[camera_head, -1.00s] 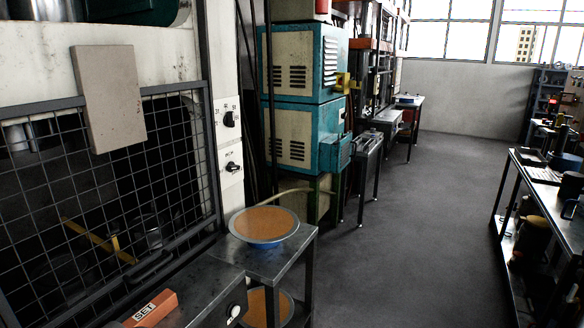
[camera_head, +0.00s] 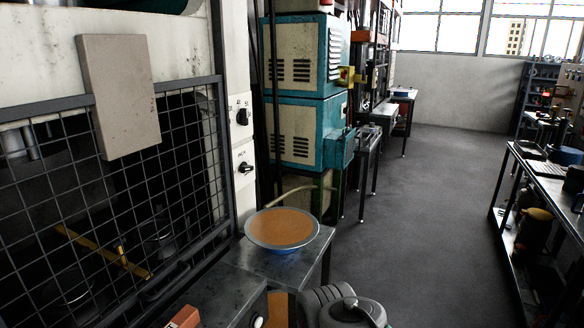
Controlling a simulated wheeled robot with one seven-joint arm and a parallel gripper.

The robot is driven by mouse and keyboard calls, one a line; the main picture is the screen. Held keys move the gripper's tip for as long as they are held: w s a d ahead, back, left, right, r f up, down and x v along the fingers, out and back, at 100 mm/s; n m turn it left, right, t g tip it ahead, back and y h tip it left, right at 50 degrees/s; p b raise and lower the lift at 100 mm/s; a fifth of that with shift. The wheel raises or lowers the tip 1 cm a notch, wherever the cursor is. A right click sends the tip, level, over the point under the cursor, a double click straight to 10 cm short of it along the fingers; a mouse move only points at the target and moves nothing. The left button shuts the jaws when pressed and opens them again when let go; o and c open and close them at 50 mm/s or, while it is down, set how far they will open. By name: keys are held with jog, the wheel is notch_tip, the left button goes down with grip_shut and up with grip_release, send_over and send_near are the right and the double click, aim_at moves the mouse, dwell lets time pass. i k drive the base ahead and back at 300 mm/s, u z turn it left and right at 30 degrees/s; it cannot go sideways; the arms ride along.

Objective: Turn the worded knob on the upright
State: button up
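Two black knobs sit one above the other on a narrow white upright at the right of the mesh guard. The upper knob (camera_head: 243,117) has small marks above it, too small to read. The lower knob (camera_head: 246,168) has a short dark label above it that looks like a word, and its grip lies roughly sideways. Nothing touches either knob. Grey rounded links of my arm (camera_head: 346,309) show at the bottom edge, below and right of the knobs. My gripper's fingers are not in view.
A blue-rimmed bowl of orange-brown stuff (camera_head: 283,230) stands on a metal table (camera_head: 305,262) below the knobs. A mesh guard (camera_head: 120,200) fills the left. An orange-red block (camera_head: 184,317) is cut by the bottom edge. The grey floor (camera_head: 425,220) is clear to the right.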

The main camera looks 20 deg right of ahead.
aim_at(243, 167)
jog(key=z, duration=1.65)
jog(key=i, duration=2)
jog(key=u, duration=3.7)
jog(key=i, duration=0.5)
jog(key=u, duration=0.1)
